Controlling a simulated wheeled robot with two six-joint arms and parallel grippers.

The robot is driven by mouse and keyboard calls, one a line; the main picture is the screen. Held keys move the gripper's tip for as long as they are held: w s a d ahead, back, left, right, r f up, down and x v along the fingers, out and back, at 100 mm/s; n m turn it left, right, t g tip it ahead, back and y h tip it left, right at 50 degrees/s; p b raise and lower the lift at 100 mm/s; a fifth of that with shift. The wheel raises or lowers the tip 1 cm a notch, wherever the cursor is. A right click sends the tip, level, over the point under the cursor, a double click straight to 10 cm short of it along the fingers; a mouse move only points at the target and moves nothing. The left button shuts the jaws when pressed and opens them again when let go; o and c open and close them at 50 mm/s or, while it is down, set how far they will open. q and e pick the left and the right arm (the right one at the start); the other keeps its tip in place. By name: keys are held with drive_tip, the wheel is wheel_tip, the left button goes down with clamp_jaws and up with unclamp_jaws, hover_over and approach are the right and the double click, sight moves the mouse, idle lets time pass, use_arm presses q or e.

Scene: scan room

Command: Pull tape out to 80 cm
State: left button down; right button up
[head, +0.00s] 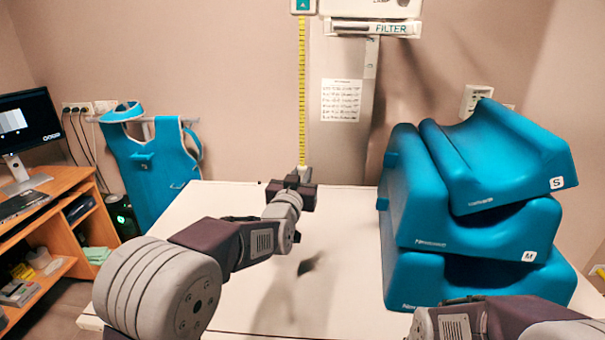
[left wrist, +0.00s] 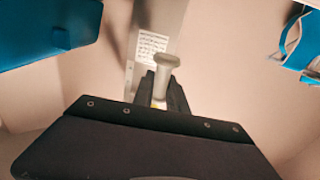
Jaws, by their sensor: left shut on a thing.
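A yellow tape (head: 302,95) hangs straight down from a small teal and white housing (head: 303,6) at the top of the head view. My left gripper (head: 304,176) is at the tape's lower end, above the far part of the white table. In the left wrist view its two dark fingers (left wrist: 163,97) are closed around a grey knob-like tape end (left wrist: 166,62), with a bit of yellow between them. The right arm shows only in part at the lower right of the head view; its gripper is out of the frame.
Blue foam wedges (head: 420,276) are stacked on the right of the white table (head: 225,205). A grey column (head: 340,150) with a posted sheet stands behind it. A blue apron (head: 155,165) hangs at the left, beside a wooden desk (head: 65,182) with a monitor.

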use_arm(q)
wheel_tip(320, 180, down, 13)
drive_tip(key=b, duration=0.9)
drive_tip(key=shift+f, duration=0.15)
drive_tip(key=c, duration=1.3)
unclamp_jaws()
drive_tip(key=shift+s, duration=0.1)
drive_tip(key=s, duration=0.3)
drive_tip(key=s+a, duration=0.1)
drive_tip(key=s, duration=0.4)
drive_tip(key=shift+s+a+b, duration=0.25)
drive_tip(key=shift+s+b, duration=0.1)
drive_tip(key=shift+s, duration=0.05)
drive_tip(key=shift+r, duration=0.2)
